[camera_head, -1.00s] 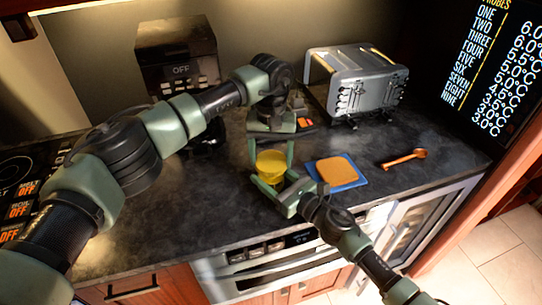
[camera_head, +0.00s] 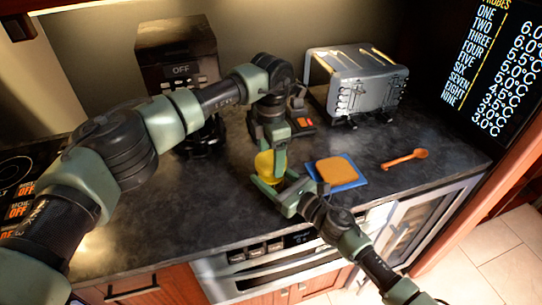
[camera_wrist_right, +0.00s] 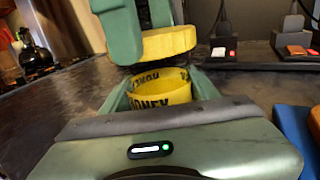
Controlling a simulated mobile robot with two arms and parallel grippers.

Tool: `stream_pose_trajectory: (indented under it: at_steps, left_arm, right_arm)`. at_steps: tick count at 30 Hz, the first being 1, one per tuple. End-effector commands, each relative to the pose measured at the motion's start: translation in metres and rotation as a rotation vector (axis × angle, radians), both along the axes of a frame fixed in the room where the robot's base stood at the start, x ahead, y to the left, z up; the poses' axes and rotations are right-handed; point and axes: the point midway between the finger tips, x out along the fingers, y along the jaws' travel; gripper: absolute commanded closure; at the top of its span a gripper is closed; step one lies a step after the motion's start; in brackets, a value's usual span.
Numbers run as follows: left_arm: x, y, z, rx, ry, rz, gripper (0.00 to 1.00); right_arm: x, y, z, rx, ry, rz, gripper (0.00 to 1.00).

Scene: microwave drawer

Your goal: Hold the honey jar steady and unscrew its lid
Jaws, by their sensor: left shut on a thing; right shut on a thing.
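The yellow honey jar (camera_wrist_right: 160,92) stands on the dark counter, its printed label showing in the right wrist view. My right gripper (camera_head: 275,185) is shut on the jar, its fingers on either side. The yellow lid (camera_wrist_right: 165,45) is slightly tilted above the jar's rim, and looks apart from it in the right wrist view. My left gripper (camera_head: 271,160) is shut on the lid from above; its green fingers also show in the right wrist view (camera_wrist_right: 143,25). In the head view, the left gripper partly hides the lid and jar.
A blue board (camera_head: 342,183) with a bread slice (camera_head: 337,169) lies right of the jar. A wooden spoon (camera_head: 404,159) lies farther right. A toaster (camera_head: 355,80) and a black coffee machine (camera_head: 178,55) stand behind. The counter's front left is clear.

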Motion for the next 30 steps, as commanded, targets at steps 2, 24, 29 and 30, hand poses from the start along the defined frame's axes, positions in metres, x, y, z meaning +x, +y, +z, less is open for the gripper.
stream_pose_trajectory:
  at_steps: [2, 24, 29, 30]
  left_arm:
    - [0.0002, -0.0001, 0.0007, -0.001, -0.001, 0.179, 0.78]
    - [0.0009, 0.0001, 0.0020, 0.000, -0.002, 1.951, 0.78]
    - [0.0009, 0.0002, 0.0022, 0.000, -0.001, 2.322, 0.78]
    - [0.0009, 0.0002, 0.0023, 0.000, -0.001, 2.401, 0.78]
  right_arm:
    - [0.0001, -0.0002, -0.0004, -0.001, 0.001, -0.001, 1.00]
    - [-0.0002, 0.0001, -0.0006, -0.001, 0.001, 0.000, 1.00]
    - [-0.0004, 0.0001, -0.0007, -0.001, 0.001, 0.000, 1.00]
    - [-0.0004, 0.0001, -0.0006, -0.001, 0.001, 0.000, 1.00]
